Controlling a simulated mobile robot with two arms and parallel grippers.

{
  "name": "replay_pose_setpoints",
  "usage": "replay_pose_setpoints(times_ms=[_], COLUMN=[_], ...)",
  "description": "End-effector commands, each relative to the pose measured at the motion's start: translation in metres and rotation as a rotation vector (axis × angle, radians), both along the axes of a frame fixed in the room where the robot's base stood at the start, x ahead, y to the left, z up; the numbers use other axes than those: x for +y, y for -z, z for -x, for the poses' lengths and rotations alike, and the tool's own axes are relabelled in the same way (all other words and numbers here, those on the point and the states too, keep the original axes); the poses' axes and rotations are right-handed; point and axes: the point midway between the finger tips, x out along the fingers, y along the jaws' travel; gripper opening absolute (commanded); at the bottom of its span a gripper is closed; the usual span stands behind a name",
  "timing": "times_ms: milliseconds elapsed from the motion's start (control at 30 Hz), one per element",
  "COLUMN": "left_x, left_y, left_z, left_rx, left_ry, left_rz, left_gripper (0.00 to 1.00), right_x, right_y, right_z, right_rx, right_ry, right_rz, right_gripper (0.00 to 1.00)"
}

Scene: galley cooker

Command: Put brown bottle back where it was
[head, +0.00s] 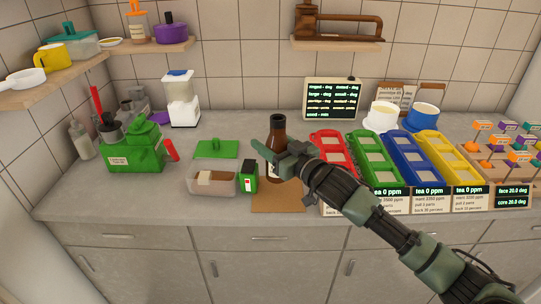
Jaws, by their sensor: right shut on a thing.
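The brown bottle (277,133) stands upright at the middle of the grey counter, at the back of a brown mat (277,201). My right gripper (270,154) reaches in from the lower right and is shut on the bottle's body. The gripper and wrist cover part of the bottle's middle. I cannot tell if the bottle's base touches the mat. My left gripper is not in view.
Left of the bottle are a small green box (248,178), an open container (212,183) and a green lid (217,148). Right of it are red (333,155), green, blue and yellow trays. A green machine (137,148) stands further left.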

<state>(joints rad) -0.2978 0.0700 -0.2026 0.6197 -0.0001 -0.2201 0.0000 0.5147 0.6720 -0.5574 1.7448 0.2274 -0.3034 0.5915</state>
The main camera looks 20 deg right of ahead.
Motion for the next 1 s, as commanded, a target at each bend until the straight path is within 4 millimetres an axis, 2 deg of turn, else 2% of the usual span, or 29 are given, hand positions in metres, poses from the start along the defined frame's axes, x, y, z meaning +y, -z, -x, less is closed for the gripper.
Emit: replay_pose_setpoints(times_ms=[67, 300, 700, 733, 800, 1000], left_x=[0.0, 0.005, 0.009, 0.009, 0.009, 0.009], left_y=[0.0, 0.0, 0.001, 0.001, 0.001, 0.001], left_z=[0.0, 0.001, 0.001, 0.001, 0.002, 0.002], left_rx=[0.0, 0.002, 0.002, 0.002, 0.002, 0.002], left_ry=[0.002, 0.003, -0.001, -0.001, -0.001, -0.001], left_rz=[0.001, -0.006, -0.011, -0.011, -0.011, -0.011], left_gripper=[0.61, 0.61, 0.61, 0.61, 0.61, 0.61], right_x=[-0.001, -0.001, -0.001, -0.001, -0.001, -0.001], right_y=[0.005, 0.039, 0.046, 0.047, 0.046, 0.046], right_z=[0.0, 0.0, 0.0, 0.0, 0.0, 0.0], right_rx=[-0.001, 0.002, -0.001, 0.001, 0.001, 0.001], right_ry=[0.001, 0.002, 0.001, 0.001, 0.001, 0.001], right_rz=[0.0, -0.001, 0.001, 0.001, 0.001, 0.001], right_gripper=[0.01, 0.01, 0.01, 0.58, 0.77, 0.77])
